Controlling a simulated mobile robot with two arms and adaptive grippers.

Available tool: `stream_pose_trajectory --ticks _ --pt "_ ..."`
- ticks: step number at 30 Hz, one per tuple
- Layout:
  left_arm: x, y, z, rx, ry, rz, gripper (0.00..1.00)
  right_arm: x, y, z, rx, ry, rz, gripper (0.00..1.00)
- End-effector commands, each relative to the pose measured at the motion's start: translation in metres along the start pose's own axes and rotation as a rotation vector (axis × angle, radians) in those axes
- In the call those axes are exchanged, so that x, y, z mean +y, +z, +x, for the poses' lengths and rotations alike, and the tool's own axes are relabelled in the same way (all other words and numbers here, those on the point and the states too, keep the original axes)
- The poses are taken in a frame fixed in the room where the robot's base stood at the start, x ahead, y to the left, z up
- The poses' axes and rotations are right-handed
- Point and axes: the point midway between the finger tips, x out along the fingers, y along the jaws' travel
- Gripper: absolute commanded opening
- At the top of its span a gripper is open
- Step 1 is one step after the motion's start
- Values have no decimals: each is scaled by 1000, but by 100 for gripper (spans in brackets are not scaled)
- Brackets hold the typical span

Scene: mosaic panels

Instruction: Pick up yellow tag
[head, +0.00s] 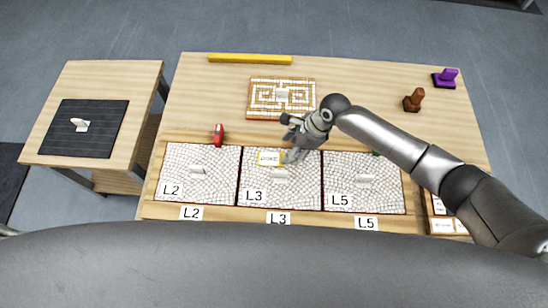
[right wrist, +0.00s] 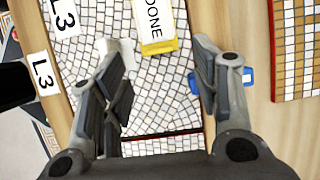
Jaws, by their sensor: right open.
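The yellow tag (head: 268,158) lies at the upper edge of the L3 mosaic panel (head: 252,181). In the right wrist view the tag (right wrist: 156,27) is a white "DONE" label with a yellow border, its near end just ahead of the fingertips. My right gripper (head: 291,152) is just right of the tag in the head view, over the top of the L3 panel. In the wrist view the gripper (right wrist: 160,60) is open with nothing between its fingers. My left gripper does not show.
L2 (head: 221,165) and L5 (head: 385,168) panels flank L3. A maze-patterned board (head: 256,99), a red object (head: 219,134), brown stamp (head: 413,100) and purple stamp (head: 446,78) are on the table. A blue object (right wrist: 247,77) shows beside my right finger.

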Motion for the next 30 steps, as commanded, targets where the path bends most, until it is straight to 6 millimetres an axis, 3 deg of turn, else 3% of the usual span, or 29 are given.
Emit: stream_pose_trajectory --ticks 10,20,28,30 --pt "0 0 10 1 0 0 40 2 2 46 0 0 0 56" --pt "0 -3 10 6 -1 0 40 2 2 52 0 -1 0 56" --pt "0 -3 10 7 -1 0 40 2 2 52 0 0 0 22" --pt "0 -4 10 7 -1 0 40 2 2 52 0 0 0 20"
